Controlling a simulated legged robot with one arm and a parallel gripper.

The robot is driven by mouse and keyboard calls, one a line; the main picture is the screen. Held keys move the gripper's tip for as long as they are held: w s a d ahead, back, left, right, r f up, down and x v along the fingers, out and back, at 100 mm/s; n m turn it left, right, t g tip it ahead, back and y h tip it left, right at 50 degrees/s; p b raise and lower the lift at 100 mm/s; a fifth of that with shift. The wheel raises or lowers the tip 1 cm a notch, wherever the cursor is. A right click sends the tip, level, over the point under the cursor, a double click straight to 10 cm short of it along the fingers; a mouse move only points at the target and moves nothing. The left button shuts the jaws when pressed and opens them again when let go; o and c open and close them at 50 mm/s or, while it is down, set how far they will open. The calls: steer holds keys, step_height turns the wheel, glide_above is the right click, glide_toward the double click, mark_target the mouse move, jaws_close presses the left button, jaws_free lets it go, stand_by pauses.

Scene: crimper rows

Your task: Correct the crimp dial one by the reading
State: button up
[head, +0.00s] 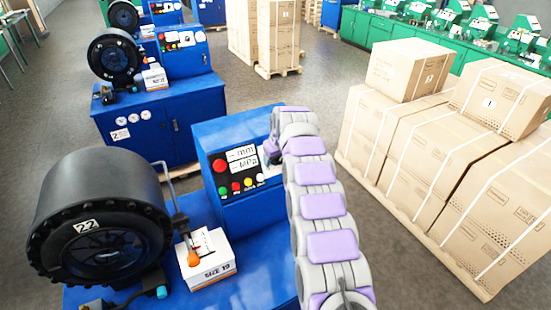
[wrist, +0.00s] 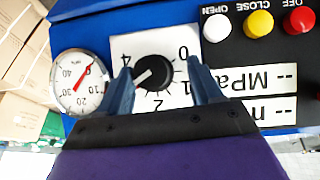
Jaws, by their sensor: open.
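The crimp dial (wrist: 155,72) is a round black knob on a white plate (wrist: 126,47) with digits around it. In the wrist view its white mark points to the lower left. My gripper (wrist: 161,74) is open, with one finger on each side of the knob; I cannot tell whether they touch it. A round white gauge (wrist: 78,82) sits left of the dial, its red needle pointing up and right. In the head view my gripper (head: 271,154) is at the control panel of the nearest blue crimper, and my arm hides the dial. The display (head: 243,163) shows only dashes.
The crimper's black head (head: 88,226) bears a 22 tag. A small white size box (head: 207,262) sits on the blue bench. White, yellow and red buttons (wrist: 259,24) lie close to the dial. Strapped cartons (head: 430,146) stand right; another crimper (head: 140,80) stands behind.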

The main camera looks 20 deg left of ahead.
steer(key=shift+d+f, duration=0.1)
steer(key=shift+d, duration=0.9)
steer(key=shift+w+a+f, duration=0.1)
steer(key=shift+a, duration=0.55)
steer(key=c, duration=0.4)
steer(key=shift+a, duration=0.15)
steer(key=shift+c, duration=0.9)
steer(key=shift+d, duration=0.3)
steer(key=c, duration=0.5)
